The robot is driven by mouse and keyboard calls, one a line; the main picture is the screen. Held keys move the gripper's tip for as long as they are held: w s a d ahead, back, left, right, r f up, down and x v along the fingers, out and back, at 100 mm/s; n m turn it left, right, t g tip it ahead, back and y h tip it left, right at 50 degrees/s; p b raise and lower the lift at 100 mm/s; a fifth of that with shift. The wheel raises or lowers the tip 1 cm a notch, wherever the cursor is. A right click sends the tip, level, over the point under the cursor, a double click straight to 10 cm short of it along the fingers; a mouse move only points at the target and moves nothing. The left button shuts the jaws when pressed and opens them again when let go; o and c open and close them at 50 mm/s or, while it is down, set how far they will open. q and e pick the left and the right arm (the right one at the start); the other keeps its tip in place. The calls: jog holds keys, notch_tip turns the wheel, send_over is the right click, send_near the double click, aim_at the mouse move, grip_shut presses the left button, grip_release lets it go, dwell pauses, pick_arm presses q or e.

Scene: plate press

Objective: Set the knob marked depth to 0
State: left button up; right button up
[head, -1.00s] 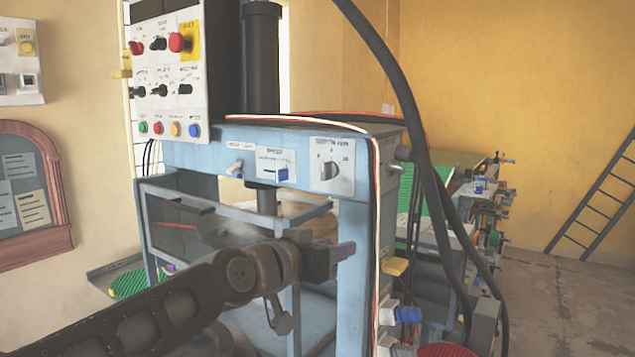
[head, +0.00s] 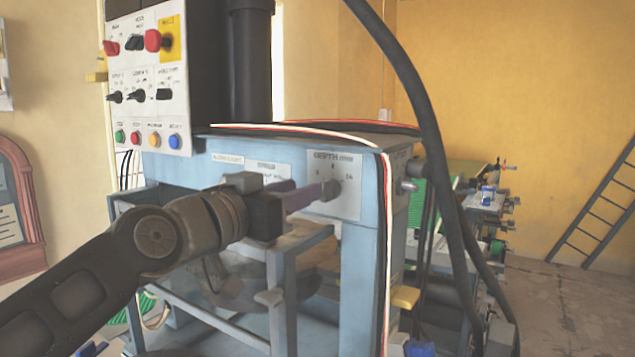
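The depth knob (head: 331,188) sits on a white plate (head: 347,205) marked DEPTH mm, at the right end of the press's blue front beam. A number at the right of its scale looks like 14; the marks at the top and left are too small to read surely. My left gripper (head: 318,193) comes in from the left, its purple fingers pointing right with the tips at the knob. The fingers hide much of the knob, so its pointer is hard to read. I cannot tell whether they are closed on it. My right gripper is not in view.
A white control panel (head: 147,85) with several knobs and buttons stands upper left. A thick black hose (head: 425,120) hangs to the right of the plate. A grey guard frame (head: 285,300) is below my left arm. A yellow block (head: 404,297) sticks out lower right.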

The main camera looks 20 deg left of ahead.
aim_at(323, 183)
pick_arm(q)
jog(key=w, duration=0.2)
jog(key=w+p, duration=0.1)
jog(key=w, duration=0.3)
jog(key=shift+w+d, duration=0.1)
jog(key=shift+d, duration=0.3)
jog(key=shift+c, duration=0.2)
grip_shut()
